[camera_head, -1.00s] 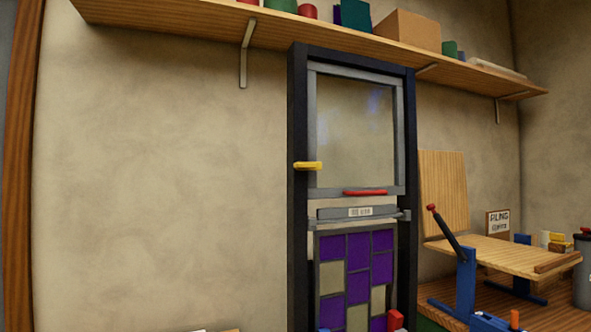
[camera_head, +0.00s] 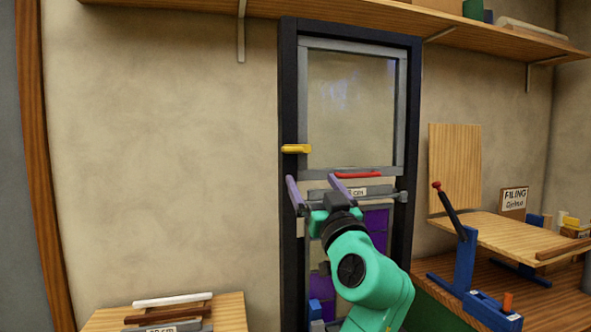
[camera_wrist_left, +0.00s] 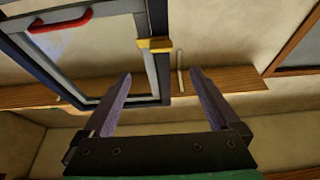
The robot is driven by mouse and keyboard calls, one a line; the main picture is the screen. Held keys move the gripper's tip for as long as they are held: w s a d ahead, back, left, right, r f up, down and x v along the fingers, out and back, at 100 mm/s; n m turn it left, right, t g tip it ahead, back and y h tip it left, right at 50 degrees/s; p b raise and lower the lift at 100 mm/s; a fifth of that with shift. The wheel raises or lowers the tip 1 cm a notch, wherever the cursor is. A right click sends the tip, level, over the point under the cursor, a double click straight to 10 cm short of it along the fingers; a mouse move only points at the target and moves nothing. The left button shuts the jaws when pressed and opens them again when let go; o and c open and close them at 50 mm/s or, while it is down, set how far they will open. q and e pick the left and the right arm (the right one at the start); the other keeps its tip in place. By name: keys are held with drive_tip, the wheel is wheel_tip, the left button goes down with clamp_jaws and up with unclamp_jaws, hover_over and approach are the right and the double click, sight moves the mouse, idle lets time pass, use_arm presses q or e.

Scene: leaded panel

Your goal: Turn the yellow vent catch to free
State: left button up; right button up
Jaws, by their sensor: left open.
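The yellow vent catch (camera_head: 296,148) lies horizontal, across the dark left post and the grey edge of the vent sash (camera_head: 399,110). It also shows in the left wrist view (camera_wrist_left: 154,44), above and beyond the fingers. My left gripper (camera_head: 312,178) is open and empty, below the catch and slightly to its right, with its two purple fingers apart. The fingers also show in the left wrist view (camera_wrist_left: 160,78), with nothing between them. They look clear of the catch. My right gripper is in no view.
A red handle (camera_head: 358,174) sits on the sash's lower rail. A purple-paned panel (camera_head: 376,222) is below, partly hidden by my arm. A long shelf (camera_head: 390,18) runs above. A bench with a blue-legged stand (camera_head: 468,270) is at the right. The wall left of the frame is bare.

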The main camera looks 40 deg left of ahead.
sight(293, 150)
use_arm(q)
drive_tip(key=p+x, duration=0.3)
drive_tip(key=x, duration=0.4)
drive_tip(key=p+x, duration=0.4)
drive_tip(key=x, duration=0.3)
drive_tip(key=shift+s+a+r, duration=0.15)
drive_tip(key=shift+r, duration=0.1)
drive_tip(key=shift+a+f, duration=0.1)
drive_tip(key=shift+a, duration=0.1)
drive_tip(key=c, duration=1.4)
